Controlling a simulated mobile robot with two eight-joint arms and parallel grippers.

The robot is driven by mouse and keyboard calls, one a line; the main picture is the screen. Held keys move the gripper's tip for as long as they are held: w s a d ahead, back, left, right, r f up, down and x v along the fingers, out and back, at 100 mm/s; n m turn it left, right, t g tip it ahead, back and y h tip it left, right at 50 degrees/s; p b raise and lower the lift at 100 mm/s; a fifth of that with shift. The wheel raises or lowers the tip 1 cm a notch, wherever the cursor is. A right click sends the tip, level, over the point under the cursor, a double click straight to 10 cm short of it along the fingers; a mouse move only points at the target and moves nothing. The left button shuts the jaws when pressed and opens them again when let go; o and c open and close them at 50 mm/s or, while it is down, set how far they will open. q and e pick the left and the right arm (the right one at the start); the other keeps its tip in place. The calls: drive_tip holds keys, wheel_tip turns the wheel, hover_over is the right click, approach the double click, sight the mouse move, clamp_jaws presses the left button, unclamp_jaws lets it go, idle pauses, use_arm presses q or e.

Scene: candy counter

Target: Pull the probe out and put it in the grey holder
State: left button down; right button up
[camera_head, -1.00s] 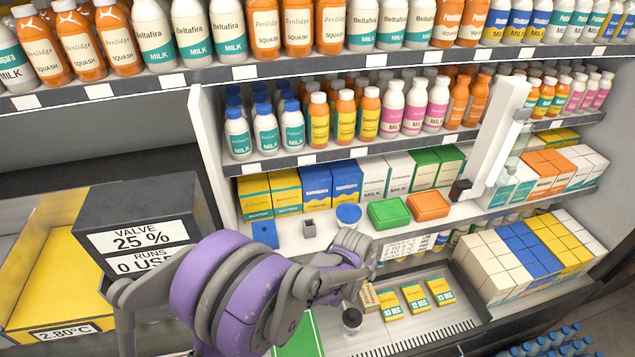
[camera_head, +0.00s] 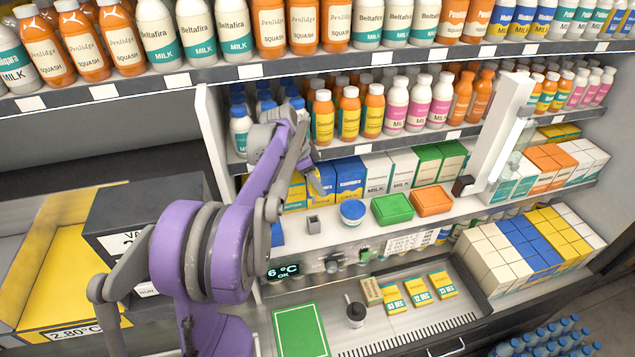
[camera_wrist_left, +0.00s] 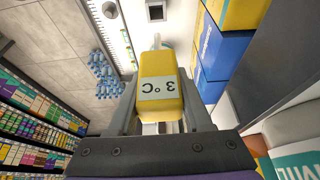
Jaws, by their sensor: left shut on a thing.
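The probe (camera_wrist_left: 158,88) is a yellow block with a label reading 3 °C. In the left wrist view it sits between the fingers of my left gripper (camera_wrist_left: 158,105), which is shut on it. A pale end shows beyond the block. In the head view my left gripper (camera_head: 316,182) is raised in front of the boxes on the middle shelf, and I cannot make out the probe there. The grey holder (camera_head: 314,225) is a small square cup on the white ledge, below the gripper. It also shows at the top of the left wrist view (camera_wrist_left: 156,11), apart from the probe.
A blue-lidded tub (camera_head: 353,211), a green box (camera_head: 392,209) and an orange box (camera_head: 433,202) stand right of the holder. A blue block (camera_head: 277,234) is partly hidden by my arm. Blue boxes (camera_head: 350,178) stand behind. A display (camera_head: 284,270) reads 6 °C OK.

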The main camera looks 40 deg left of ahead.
sight(317, 195)
use_arm(q)
drive_tip(key=shift+s+f+b, duration=0.1)
drive_tip(key=shift+f+b, duration=0.95)
drive_tip(key=shift+f, duration=1.85)
use_arm(e)
drive_tip(key=shift+s+f, duration=0.3)
drive_tip(key=shift+f, duration=0.35)
drive_tip(key=shift+s+f, duration=0.35)
drive_tip(key=shift+f, duration=0.25)
drive_tip(key=shift+s+f, duration=0.3)
drive_tip(key=shift+f, duration=0.35)
use_arm(q)
drive_tip(key=shift+f+b, duration=1.7)
drive_tip(key=shift+f, duration=1.35)
use_arm(e)
drive_tip(key=shift+g, duration=0.3)
drive_tip(key=shift+s+f, duration=0.25)
drive_tip(key=shift+f, duration=0.4)
drive_tip(key=shift+s+f, duration=0.2)
drive_tip(key=shift+f, duration=0.5)
drive_tip(key=shift+s+f, duration=0.25)
drive_tip(key=shift+f, duration=0.4)
use_arm(q)
drive_tip(key=shift+c, duration=1.3)
unclamp_jaws()
